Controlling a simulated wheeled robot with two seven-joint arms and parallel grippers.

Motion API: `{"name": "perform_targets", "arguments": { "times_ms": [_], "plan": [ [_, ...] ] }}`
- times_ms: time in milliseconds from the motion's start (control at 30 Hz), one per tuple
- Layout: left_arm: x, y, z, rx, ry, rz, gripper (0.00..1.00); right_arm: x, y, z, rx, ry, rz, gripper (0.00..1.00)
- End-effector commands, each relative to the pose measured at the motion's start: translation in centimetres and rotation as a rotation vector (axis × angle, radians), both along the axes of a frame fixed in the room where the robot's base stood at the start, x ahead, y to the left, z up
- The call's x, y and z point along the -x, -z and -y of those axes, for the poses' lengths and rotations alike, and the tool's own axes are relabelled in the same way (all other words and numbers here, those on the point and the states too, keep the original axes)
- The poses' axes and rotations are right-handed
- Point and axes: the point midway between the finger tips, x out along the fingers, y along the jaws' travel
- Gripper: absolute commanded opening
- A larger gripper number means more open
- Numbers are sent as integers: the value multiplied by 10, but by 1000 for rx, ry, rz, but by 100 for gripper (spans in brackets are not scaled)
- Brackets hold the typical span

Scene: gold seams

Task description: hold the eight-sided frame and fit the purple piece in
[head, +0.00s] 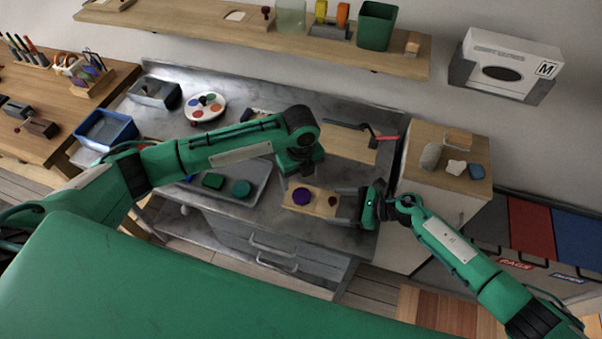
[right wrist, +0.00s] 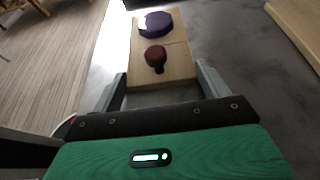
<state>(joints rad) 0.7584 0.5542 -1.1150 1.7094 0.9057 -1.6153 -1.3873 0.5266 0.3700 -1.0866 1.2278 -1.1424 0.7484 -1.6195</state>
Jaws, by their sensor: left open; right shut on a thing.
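A light wooden board (head: 318,209) sits at the front edge of the counter, and it also shows in the right wrist view (right wrist: 178,68). The purple piece (head: 302,196) is at its far end from my right gripper, also in the right wrist view (right wrist: 156,24). I cannot tell whether it is seated in an eight-sided opening or lies on top. A dark red knob (right wrist: 155,57) stands on the board's nearer half. My right gripper (head: 350,205) is shut on the board's right end, one finger along each side. My left gripper (head: 293,170) is open, pointing down just behind the purple piece.
A grey tray (head: 252,187) with green pieces lies left of the board, partly behind my left arm. A paint palette (head: 205,106) and blue bin (head: 105,130) are farther left. A tool with a red handle (head: 386,137) lies behind.

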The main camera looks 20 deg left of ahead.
Motion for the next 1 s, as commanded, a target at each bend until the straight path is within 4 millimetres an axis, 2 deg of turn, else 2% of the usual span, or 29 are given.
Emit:
{"name": "perform_targets", "arguments": {
  "times_ms": [67,100,200,433,567,1000],
  "plan": [
    [0,0,0,0,0,0,74,0,0,0,0,0,0,65],
    [0,0,0,0,0,0,74,0,0,0,0,0,0,84],
    [0,0,0,0,0,0,74,0,0,0,0,0,0,100],
    [0,0,0,0,0,0,74,0,0,1,0,0,0,100],
    [0,0,0,0,0,0,74,0,-4,11,0,1,1,100],
    [0,0,0,0,0,0,74,1,-37,90,1,1,0,100]
  ]
}}
